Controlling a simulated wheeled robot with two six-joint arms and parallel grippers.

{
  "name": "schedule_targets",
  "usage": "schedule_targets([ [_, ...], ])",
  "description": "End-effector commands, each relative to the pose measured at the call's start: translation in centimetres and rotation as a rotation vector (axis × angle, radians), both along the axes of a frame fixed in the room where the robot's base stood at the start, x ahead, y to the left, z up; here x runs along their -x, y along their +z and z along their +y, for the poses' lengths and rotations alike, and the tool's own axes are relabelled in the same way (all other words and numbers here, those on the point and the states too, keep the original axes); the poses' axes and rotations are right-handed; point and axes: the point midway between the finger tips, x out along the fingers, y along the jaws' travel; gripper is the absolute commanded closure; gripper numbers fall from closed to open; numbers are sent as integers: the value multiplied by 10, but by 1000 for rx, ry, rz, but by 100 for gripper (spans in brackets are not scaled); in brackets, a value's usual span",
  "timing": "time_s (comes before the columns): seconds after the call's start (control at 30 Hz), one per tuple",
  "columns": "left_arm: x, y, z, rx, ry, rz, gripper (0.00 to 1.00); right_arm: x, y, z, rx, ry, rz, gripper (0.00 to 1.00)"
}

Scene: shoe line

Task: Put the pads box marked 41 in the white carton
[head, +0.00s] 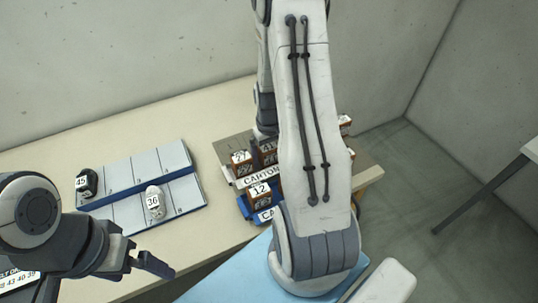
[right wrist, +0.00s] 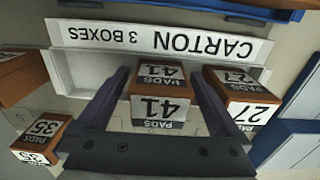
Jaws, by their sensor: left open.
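The pads box marked 41 (right wrist: 160,97) is brown with white labels and sits between the two fingers of my right gripper (right wrist: 161,76), which look closed on its sides. Whether the box is lifted clear is hard to tell. The box also shows in the head view (head: 268,147), partly behind my right arm. The white carton (right wrist: 85,70) lies beside and beneath the fingers in the wrist view, its front panel reading CARTON 3 BOXES. In the head view part of its front panel (head: 246,181) shows. My left gripper (head: 150,264) is open and empty at lower left.
A pads box marked 27 (right wrist: 236,97) stands close beside the 41 box, and one marked 35 (right wrist: 40,139) is at the wrist view's lower left. A box marked 12 (head: 260,195) sits in a blue carton. Shoes marked 45 (head: 87,183) and 36 (head: 154,203) lie further left.

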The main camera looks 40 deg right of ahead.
Motion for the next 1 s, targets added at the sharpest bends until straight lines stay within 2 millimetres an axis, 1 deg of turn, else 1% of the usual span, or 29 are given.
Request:
schedule_targets([
  [0.17,0,1,0,0,0,0,0,0,1,0,0,0,0,0],
  [0.23,0,4,0,0,0,0,0,0,6,0,0,0,-1,0],
  [0.27,0,2,0,0,0,0,0,-1,8,0,1,0,-2,0],
  [0.37,0,1,0,0,0,0,0,-1,22,-1,2,0,-5,0],
  [0.6,0,0,0,0,0,0,0,-1,75,-1,4,0,-7,0],
  [0.7,0,-1,0,0,0,0,0,-1,94,-1,2,0,-5,0],
  [0.83,0,-1,0,0,0,0,0,-1,112,0,2,0,-4,0],
  [1.0,0,-1,0,0,0,0,0,0,123,0,0,0,-1,0],
])
